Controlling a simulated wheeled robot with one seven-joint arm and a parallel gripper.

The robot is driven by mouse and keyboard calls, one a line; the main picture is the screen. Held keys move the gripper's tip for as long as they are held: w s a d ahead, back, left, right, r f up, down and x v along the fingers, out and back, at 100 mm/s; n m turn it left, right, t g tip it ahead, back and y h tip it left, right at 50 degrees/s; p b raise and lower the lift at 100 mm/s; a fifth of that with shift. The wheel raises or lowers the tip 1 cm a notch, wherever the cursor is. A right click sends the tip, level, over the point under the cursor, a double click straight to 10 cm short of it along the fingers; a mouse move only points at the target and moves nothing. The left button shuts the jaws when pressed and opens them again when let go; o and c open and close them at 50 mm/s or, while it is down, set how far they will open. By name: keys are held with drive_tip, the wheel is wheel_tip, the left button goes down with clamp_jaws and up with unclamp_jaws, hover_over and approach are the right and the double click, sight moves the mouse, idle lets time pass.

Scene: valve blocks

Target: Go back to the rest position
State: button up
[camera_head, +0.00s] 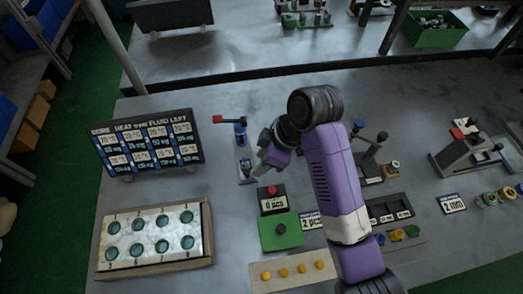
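My purple, white and black arm reaches up from the lower right of the head view and bends at a dark joint. Its wrist folds down to the left, and my gripper (256,170) is small and dark there. It is beside a grey fixture (243,150) with a blue part and a red-tipped lever. I cannot tell whether the gripper touches the fixture, whether its fingers are open or shut, or whether it holds anything.
A scoreboard (148,144) and a tray with numbered green round pieces (153,242) are on the left. A red button box (272,199) and green pad (281,231) lie below my wrist. A lever stand (462,145) is at right. Bare table lies between the scoreboard and fixture.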

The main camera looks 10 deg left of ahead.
drive_tip(key=w+r+m+t+y, duration=0.2)
drive_tip(key=w+r+m+t, duration=0.4)
drive_tip(key=w+m+t, duration=0.25)
drive_tip(key=s+d+m+t+h, duration=0.3)
drive_tip(key=s+d+m+t, duration=0.45)
drive_tip(key=s+d, duration=0.75)
drive_tip(key=s+d+h, duration=0.1)
drive_tip(key=s+d, duration=0.3)
drive_tip(key=s, duration=0.8)
drive_tip(key=s+d+r+g+h+b, duration=0.1)
drive_tip(key=s+d, duration=0.3)
drive_tip(key=s, duration=0.9)
drive_tip(key=shift+d+r+m+g+h, duration=0.2)
drive_tip(key=shift+d+m+g+h, duration=0.15)
drive_tip(key=shift+h, duration=0.35)
